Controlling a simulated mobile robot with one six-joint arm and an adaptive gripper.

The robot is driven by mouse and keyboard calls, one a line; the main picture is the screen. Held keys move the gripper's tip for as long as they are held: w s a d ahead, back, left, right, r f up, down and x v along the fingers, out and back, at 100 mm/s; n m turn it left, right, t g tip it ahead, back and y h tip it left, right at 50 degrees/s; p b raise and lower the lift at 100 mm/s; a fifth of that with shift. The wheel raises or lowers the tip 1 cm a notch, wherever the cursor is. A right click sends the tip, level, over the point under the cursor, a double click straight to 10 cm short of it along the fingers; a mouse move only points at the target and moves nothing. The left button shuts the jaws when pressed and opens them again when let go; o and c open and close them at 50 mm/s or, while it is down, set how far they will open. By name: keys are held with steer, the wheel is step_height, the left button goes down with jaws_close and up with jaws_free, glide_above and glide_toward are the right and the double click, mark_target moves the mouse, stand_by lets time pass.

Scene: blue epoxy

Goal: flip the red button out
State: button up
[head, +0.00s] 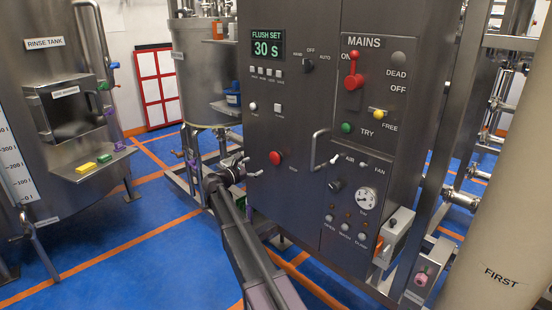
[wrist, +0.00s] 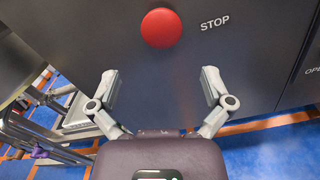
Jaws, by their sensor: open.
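The red button (head: 275,158) is a round mushroom button on the dark front of the control cabinet, low on its left panel. In the wrist view the red button (wrist: 161,28) is large, at the top centre, with the word STOP to its right. My gripper (head: 240,163) is just left of the button in the head view. In the wrist view my gripper (wrist: 159,78) has its two fingers spread wide, with nothing between them. The button lies beyond the fingertips, and no contact shows.
The cabinet also carries a red MAINS lever (head: 353,80), a green TRY button (head: 346,127), a yellow knob (head: 379,114) and a metal door handle (head: 318,148) right of the red button. A steel tank (head: 203,70) stands behind on the left. Blue floor (head: 90,250) is open at left.

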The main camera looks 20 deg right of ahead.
mark_target(273, 158)
steer(key=x, duration=1.1)
